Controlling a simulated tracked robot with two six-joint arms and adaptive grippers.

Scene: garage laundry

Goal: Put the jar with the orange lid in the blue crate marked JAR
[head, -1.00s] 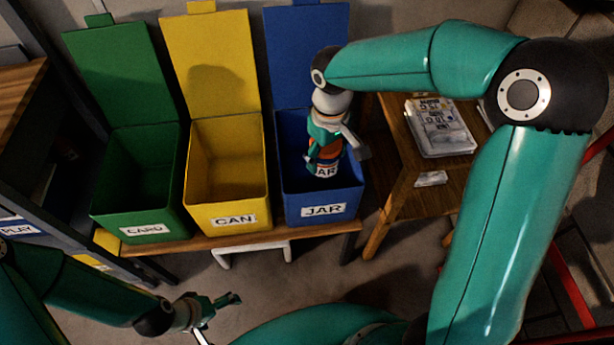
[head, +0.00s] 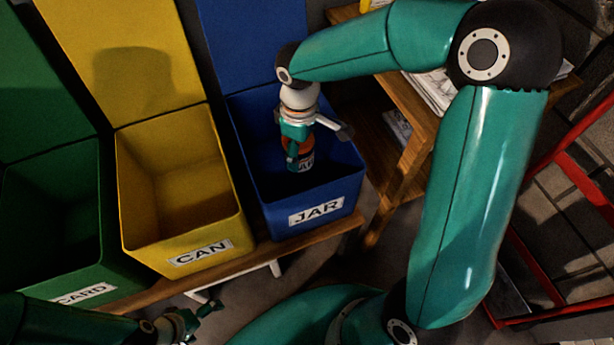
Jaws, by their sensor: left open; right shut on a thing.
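The blue crate (head: 330,190) marked JAR stands at the right end of the row of crates, its lid raised behind it. My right gripper (head: 298,148) points down over the crate's opening and is shut on the jar (head: 306,162). The jar shows an orange part and a white label with dark letters; its upper part is hidden by the fingers. The jar looks upright and within the crate's outline; I cannot tell how deep it is. My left gripper (head: 196,318) is open and empty at the bottom, in front of the bench.
The yellow crate (head: 190,258) marked CAN stands left of the blue one, and the green crate (head: 110,270) marked CARD is beyond it. All stand open on a wooden bench (head: 335,238). A wooden side table (head: 410,150) with papers is to the right, and a red metal frame (head: 560,165) further right.

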